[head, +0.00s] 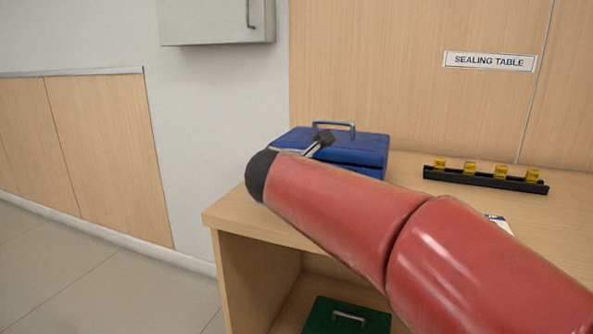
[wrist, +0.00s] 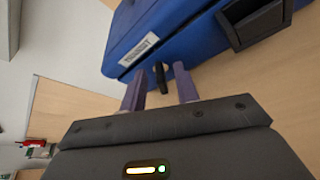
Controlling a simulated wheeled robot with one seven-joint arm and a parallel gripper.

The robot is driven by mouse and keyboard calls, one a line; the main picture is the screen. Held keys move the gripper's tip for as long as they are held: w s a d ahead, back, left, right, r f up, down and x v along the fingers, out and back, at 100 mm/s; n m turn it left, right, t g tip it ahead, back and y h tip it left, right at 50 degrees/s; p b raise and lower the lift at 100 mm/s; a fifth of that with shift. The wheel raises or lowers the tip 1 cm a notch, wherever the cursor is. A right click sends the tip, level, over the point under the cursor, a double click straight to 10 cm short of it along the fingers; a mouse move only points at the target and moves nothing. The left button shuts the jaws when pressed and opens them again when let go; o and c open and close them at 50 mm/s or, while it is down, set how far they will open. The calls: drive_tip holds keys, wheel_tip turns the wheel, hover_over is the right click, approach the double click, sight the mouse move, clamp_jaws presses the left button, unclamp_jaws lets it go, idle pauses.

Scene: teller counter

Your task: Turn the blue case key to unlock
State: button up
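The blue case (head: 365,150) stands on the wooden counter with its metal handle up, partly hidden behind my red arm in the head view. In the wrist view the blue case (wrist: 190,30) fills the top and bears a white label. A small dark key (wrist: 161,78) sticks out of its front face below the label. My gripper (wrist: 160,80) is open, its two purple fingers one on each side of the key. Gaps show between the key and both fingers. The arm hides most of my gripper in the head view.
A black rack (head: 485,179) with several yellow pieces lies to the right on the counter. A green case (head: 345,317) sits on the shelf below. A grey wall cabinet (head: 215,22) hangs at upper left. A dark square part (wrist: 256,22) shows beside the label on the blue case.

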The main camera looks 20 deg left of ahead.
clamp_jaws()
